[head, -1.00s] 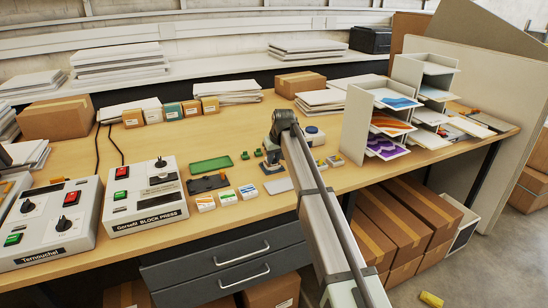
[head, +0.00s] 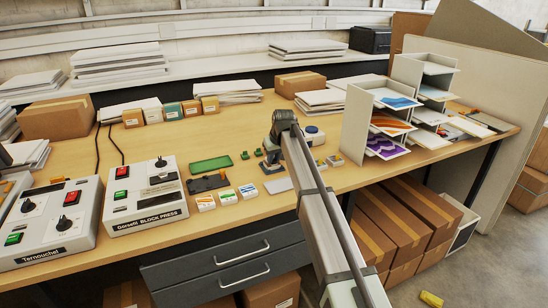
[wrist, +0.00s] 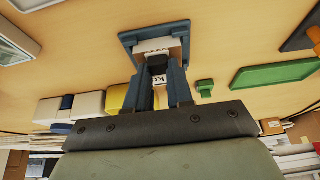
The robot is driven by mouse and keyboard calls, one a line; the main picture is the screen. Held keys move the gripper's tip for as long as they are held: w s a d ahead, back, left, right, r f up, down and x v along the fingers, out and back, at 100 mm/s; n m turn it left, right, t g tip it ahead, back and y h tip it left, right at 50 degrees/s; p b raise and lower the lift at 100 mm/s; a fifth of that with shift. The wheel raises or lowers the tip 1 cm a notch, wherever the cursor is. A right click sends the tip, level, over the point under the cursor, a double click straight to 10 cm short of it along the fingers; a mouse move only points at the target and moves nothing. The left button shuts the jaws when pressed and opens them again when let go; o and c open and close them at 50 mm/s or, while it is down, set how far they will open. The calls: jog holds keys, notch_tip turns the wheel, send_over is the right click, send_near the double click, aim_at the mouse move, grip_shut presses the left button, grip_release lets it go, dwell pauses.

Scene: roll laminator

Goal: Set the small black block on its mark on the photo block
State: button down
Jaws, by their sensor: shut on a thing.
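My gripper (wrist: 158,82) is shut on the small black block (wrist: 157,64), which shows as a dark piece between the two fingers in the wrist view. Just beyond the fingertips is a whitish block (wrist: 157,46), apparently the photo block, on a dark blue base (wrist: 128,39). The fingers hide part of both, so I cannot tell whether the black block touches the photo block. The mark is not visible. In the head view my gripper (head: 270,154) is over the blue base (head: 272,167), partly hidden by my arm.
A green tray (head: 211,165) and small green pieces (head: 245,155) lie left of the gripper. Several small labelled blocks (head: 227,197) and a grey plate (head: 278,185) are in front. The block press (head: 145,197) stands left. Paper shelves (head: 372,125) stand right.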

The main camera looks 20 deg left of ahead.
jog(key=shift+s+d+f, duration=0.1)
jog(key=shift+f, duration=0.35)
jog(key=c, duration=1.3)
grip_release()
jog(key=shift+r, duration=0.35)
jog(key=shift+r, duration=1.35)
jog(key=o, duration=0.6)
jog(key=shift+r, duration=0.2)
jog(key=shift+r, duration=2.35)
